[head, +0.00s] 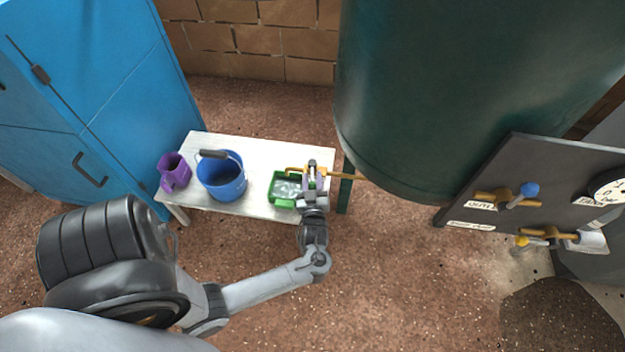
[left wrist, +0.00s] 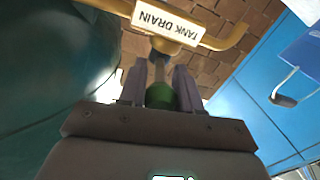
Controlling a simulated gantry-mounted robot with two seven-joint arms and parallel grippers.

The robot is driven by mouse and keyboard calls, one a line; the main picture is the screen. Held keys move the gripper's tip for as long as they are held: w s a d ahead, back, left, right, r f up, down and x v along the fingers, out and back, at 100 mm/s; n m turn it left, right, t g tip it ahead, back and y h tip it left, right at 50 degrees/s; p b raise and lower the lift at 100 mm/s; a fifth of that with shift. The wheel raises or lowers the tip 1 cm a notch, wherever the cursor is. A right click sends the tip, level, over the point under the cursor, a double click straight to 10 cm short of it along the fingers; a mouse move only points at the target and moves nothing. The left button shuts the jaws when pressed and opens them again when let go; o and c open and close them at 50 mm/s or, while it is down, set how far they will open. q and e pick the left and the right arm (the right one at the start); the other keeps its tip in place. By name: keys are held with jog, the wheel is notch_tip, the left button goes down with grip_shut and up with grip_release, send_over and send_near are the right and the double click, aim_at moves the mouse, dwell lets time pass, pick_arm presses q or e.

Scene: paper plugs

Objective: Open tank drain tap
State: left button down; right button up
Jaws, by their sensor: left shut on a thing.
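The tank drain tap is a brass pipe (left wrist: 212,40) with a white "TANK DRAIN" label (left wrist: 167,22), upside down in the left wrist view. In the head view its brass spout (head: 293,169) reaches left from the foot of the green tank (head: 440,100), above the bench. My left gripper (head: 315,180) is at the tap. In the left wrist view, my left gripper (left wrist: 160,90) is shut on the tap's handle, whose green knob (left wrist: 160,96) lies between the fingers. The fingers partly hide the handle, so its exact angle is hard to tell. My right gripper is out of view.
A white bench (head: 262,158) holds a purple jug (head: 174,170), a blue bucket (head: 222,178) and a green tray (head: 282,203) near the spout. A blue cabinet (head: 110,90) stands left. A dark panel (head: 520,160) with labelled taps stands right. Floor in front is clear.

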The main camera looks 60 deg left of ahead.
pick_arm(q)
jog(key=n+g, duration=0.1)
jog(key=w+n+g+y, duration=0.1)
jog(key=g, duration=0.1)
jog(key=shift+d, duration=0.25)
jog(key=shift+s+a, duration=0.1)
jog(key=c, duration=1.1)
grip_release()
jog(key=shift+c, duration=0.2)
jog(key=o, duration=0.3)
jog(key=shift+o, duration=0.2)
